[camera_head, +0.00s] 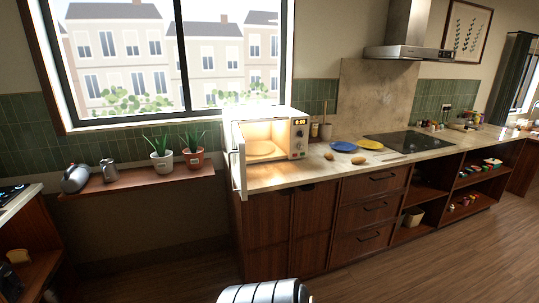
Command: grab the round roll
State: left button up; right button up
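Two small brown bread-like pieces lie on the counter in the head view. One piece (329,156) lies left of the plates, near the front of the counter. The other piece (371,145) lies to the right, beside or on the edge of the blue plate. They are too small to tell surely which is the round roll. A blue plate (343,146) and a yellow plate (359,161) are close to them. Neither of my grippers is in view, and the counter is some distance away.
A cream microwave (299,139) stands on the counter (290,174), door open to the left, lit inside. A black cooktop (408,142) is to the right. Potted plants (193,158) stand on a wooden shelf (135,182) at left. The floor (430,260) before the cabinets is clear.

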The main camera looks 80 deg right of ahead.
aim_at(328, 156)
jog(key=z, duration=3.4)
